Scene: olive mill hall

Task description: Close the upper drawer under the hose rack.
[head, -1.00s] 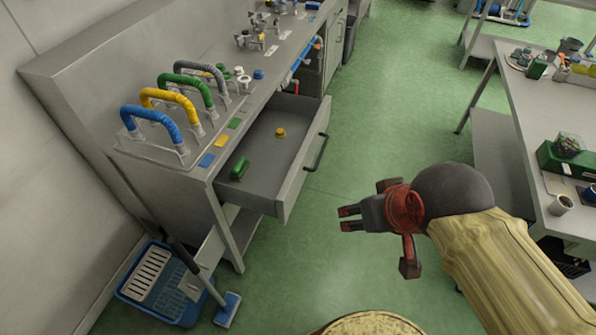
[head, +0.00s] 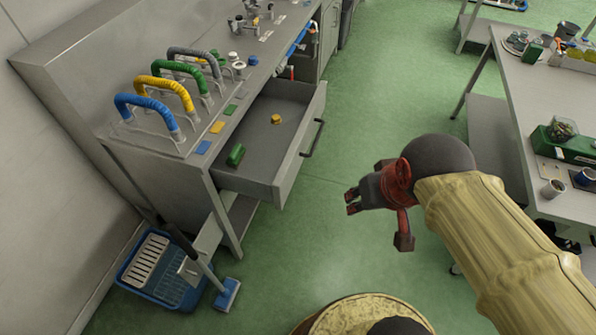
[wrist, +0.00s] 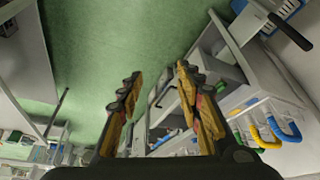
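The upper drawer (head: 277,185) stands pulled out under the hose rack (head: 150,143), which holds blue, yellow, green and grey hoses. A dark bar handle (head: 313,139) is on the drawer's front. A green object (head: 236,155) and a small yellow one (head: 276,119) lie inside the drawer. My gripper (head: 352,202) is in front of the drawer, to the right of its front panel in the head view, apart from it. In the wrist view my gripper (wrist: 158,76) has its fingers spread with nothing between them.
A blue bucket (head: 160,274) and a mop (head: 227,293) stand on the floor at the bench's near end. A second bench (head: 520,95) with containers is on the right. Green floor lies clear between the benches.

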